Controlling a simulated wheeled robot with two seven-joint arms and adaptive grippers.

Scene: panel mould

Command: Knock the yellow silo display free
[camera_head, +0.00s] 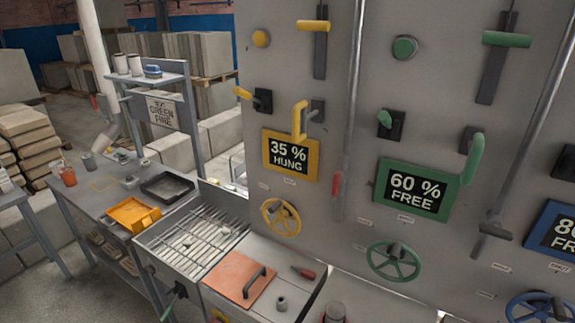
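The yellow-framed display (290,156) on the tall grey panel reads "35 % HUNG". Above it, a yellow upright handle (299,119) stands out on a dark mount. A yellow-tipped switch (243,93) sits to its upper left. Higher up are a yellow round button (261,39) and a yellow slide handle (313,26) at the upper part of its slot. A yellow handwheel (281,217) is below the display. Neither of my grippers is in view.
A green-framed display (416,189) reads "60 % FREE", with green controls around it. A blue-framed display (560,234) is cut off at right. A long rod (351,100) runs down between the yellow and green columns. A bench with a slatted grate (190,240) stands lower left.

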